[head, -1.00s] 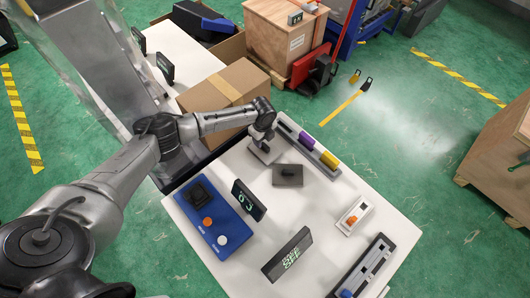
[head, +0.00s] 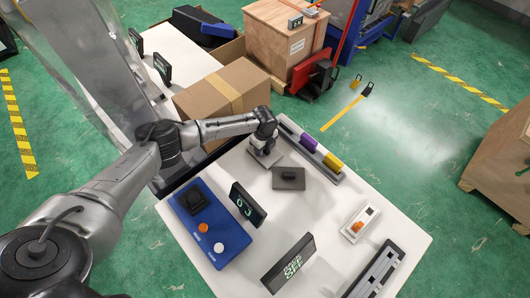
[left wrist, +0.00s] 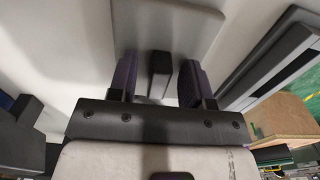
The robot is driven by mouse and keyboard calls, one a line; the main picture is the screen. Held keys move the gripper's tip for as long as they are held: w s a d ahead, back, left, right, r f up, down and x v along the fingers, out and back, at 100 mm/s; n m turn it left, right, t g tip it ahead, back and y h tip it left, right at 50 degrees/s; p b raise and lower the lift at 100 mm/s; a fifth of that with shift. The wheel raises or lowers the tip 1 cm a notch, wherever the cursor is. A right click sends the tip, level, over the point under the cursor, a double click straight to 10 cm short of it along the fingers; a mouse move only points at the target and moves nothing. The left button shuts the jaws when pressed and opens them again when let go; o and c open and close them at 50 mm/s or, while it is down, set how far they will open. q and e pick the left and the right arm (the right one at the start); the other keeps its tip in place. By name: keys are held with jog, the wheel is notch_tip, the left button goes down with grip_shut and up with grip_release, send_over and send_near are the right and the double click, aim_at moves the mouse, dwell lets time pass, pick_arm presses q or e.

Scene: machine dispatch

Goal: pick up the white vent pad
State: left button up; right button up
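The white vent pad (head: 266,158) is a pale flat plate on the white table, left of a dark grey pad with a knob (head: 288,178). My left gripper (head: 263,147) is right over the white pad and points down at it. In the left wrist view the pale plate (left wrist: 185,22) lies ahead, with its dark upright handle (left wrist: 160,75) between my two purple-faced fingers (left wrist: 158,82). The fingers are open, with a gap on each side of the handle. My right gripper is not in view.
A dark rack with purple and yellow blocks (head: 309,143) runs along the table's far edge. A blue button box (head: 208,222), two black displays (head: 287,262), a white switch (head: 359,223) and a slotted dark rail (head: 377,272) stand around. A cardboard box (head: 222,92) is behind my arm.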

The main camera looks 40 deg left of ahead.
pick_arm(q)
grip_shut()
dwell(0.3)
